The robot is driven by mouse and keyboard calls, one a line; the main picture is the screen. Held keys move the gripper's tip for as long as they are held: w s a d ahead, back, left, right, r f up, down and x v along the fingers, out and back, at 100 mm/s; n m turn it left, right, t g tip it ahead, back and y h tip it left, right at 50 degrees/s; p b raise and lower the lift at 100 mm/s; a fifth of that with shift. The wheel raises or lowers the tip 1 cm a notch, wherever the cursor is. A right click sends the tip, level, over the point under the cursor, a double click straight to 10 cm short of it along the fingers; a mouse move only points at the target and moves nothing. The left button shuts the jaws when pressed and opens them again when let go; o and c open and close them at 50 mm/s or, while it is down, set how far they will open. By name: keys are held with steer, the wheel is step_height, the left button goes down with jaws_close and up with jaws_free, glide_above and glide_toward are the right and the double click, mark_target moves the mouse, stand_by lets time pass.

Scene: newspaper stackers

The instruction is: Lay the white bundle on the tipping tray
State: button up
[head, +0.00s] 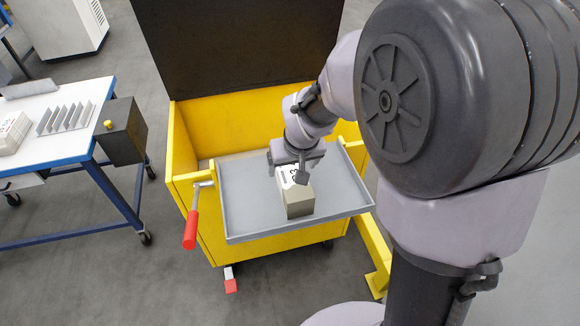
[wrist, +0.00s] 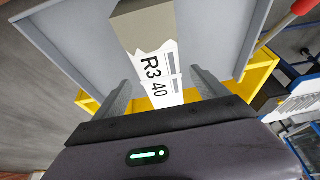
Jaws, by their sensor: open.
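The white bundle (head: 299,203) has a beige-grey end and a white label. It appears to lie on the grey tipping tray (head: 245,212), near the tray's middle. My gripper (head: 287,173) is just above the tray at the bundle's far end. In the wrist view the bundle (wrist: 143,28) shows "R3 40" and runs between the two fingers. My gripper (wrist: 163,90) is open there, with a gap visible beside the bundle on each side. The tipping tray (wrist: 215,38) spreads behind it. The bundle's far end is partly hidden by my gripper.
The tray sits at the front of a yellow bin (head: 225,130) with a raised dark lid (head: 240,45). A red-handled lever (head: 190,230) hangs at its left. A table (head: 50,165) at left carries another bundle (head: 12,132) and a slotted rack (head: 65,118).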

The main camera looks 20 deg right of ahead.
steer(key=s+r+m+p, duration=0.1)
steer(key=s+r, duration=0.5)
steer(key=r, duration=0.4)
steer(key=s+a+r+m+y, duration=0.1)
steer(key=s+a+r, duration=0.1)
steer(key=s, duration=0.6)
steer(key=s+a+r+m+t+y, duration=0.1)
steer(key=s+a+r+m, duration=0.1)
steer(key=s, duration=0.7)
steer(key=shift+r+b, duration=0.2)
steer(key=shift+b, duration=0.1)
